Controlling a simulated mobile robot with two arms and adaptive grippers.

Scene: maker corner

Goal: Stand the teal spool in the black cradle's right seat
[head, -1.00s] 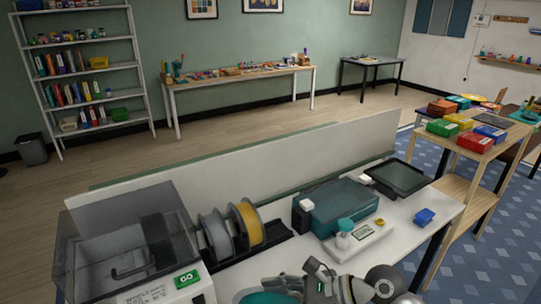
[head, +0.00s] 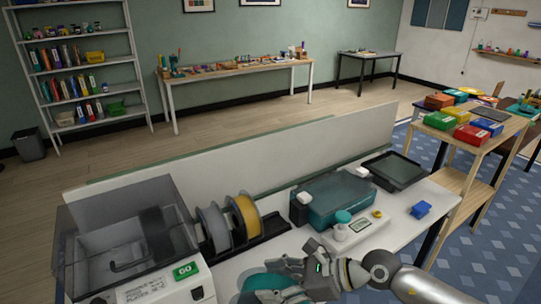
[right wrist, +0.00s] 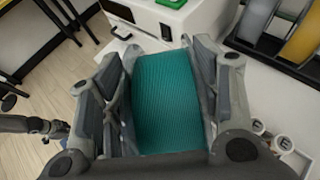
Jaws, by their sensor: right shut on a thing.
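The teal spool (head: 268,283) is at the bottom of the head view, above the near part of the white table. My right gripper (head: 288,272) is shut on it. In the right wrist view the teal spool (right wrist: 170,103) fills the space between the two fingers. The black cradle (head: 272,226) lies behind it, with a grey spool (head: 215,228) and a yellow spool (head: 244,216) standing in it. The cradle's right end shows bare. A grey jointed part at the left edge of the right wrist view looks like my left gripper (right wrist: 45,127); its jaw state is unclear.
A printer with a clear cover (head: 125,240) stands left of the cradle. Right of it are a teal-lidded box (head: 335,198), a small white scale (head: 358,231), a blue block (head: 420,209) and a black tray (head: 395,171). A low white panel (head: 230,165) runs behind.

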